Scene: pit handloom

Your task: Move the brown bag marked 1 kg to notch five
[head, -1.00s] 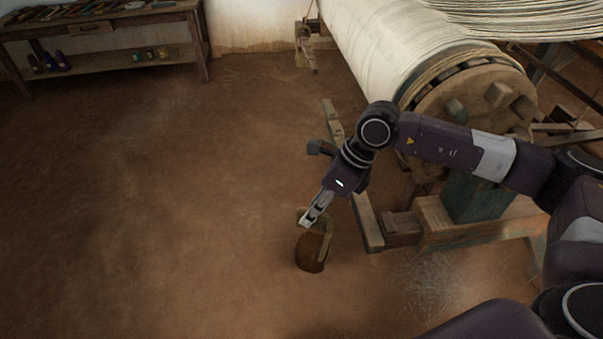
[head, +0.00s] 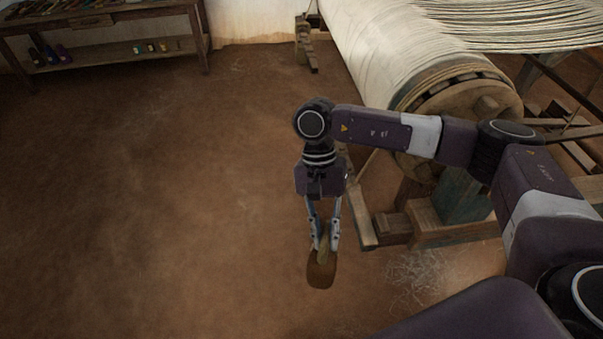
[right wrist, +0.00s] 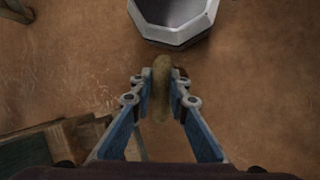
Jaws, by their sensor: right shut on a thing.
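The brown bag (head: 321,272) hangs upright below my right gripper (head: 322,240) in the head view, clear of the loom frame. The gripper points down and is shut on the tan hook or loop at the bag's top. In the right wrist view this tan piece (right wrist: 161,88) sits between the fingertips of the right gripper (right wrist: 161,92), and the bag's body is mostly hidden. No 1 kg mark can be read. A wooden bar (head: 361,221) of the loom stands partly behind my right arm; no notches can be made out on it. My left gripper is not in view.
The big warp roller (head: 400,60) and the loom's wooden base (head: 450,225) stand close on the right. Loose thread (head: 415,275) lies on the floor. A workbench (head: 110,15) stands far left. The earthen floor to the left is open.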

